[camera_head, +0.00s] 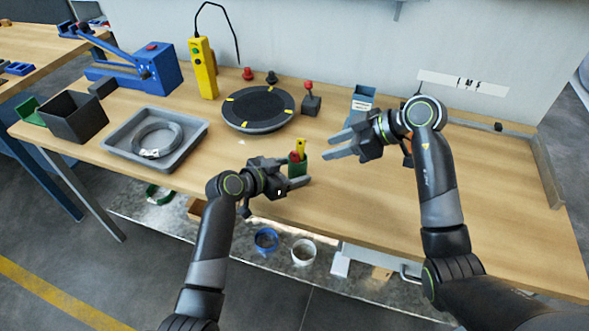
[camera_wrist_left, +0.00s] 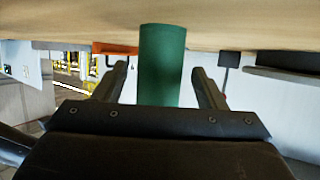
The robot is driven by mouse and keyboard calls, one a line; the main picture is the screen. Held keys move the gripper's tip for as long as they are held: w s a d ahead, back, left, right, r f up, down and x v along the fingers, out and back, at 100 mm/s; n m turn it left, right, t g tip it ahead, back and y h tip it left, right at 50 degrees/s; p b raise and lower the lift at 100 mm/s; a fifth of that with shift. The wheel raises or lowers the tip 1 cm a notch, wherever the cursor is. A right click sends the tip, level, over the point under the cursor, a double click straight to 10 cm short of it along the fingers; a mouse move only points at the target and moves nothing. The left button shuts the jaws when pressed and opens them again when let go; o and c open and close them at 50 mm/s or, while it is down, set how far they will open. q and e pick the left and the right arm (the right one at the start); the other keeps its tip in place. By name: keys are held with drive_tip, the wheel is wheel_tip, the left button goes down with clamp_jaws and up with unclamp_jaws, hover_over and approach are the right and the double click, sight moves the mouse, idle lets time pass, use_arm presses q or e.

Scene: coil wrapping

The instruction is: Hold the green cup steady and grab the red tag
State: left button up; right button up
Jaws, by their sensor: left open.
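The green cup (camera_head: 302,168) stands upright near the front edge of the table, with a red tag (camera_head: 294,157) and a yellow tag (camera_head: 301,146) sticking up from it. My left gripper (camera_head: 285,171) is open at the cup, one finger on either side. In the left wrist view the cup (camera_wrist_left: 162,65) shows between the two fingers, with a gap on each side; the tags are not visible there. My right gripper (camera_head: 341,144) is open and empty, to the right of the cup, its fingers pointing left toward it.
A round black turntable (camera_head: 258,108) lies behind the cup. A grey tray (camera_head: 182,158) with a coil (camera_head: 157,139) is to the left. A blue holder (camera_head: 362,100) stands behind my right gripper. The table's right part is clear.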

use_arm(q)
drive_tip(key=shift+w+d+f, duration=0.25)
drive_tip(key=shift+w+d, duration=0.2)
drive_tip(key=shift+d, duration=0.05)
drive_tip(key=c, duration=1.1)
drive_tip(key=shift+o, duration=0.2)
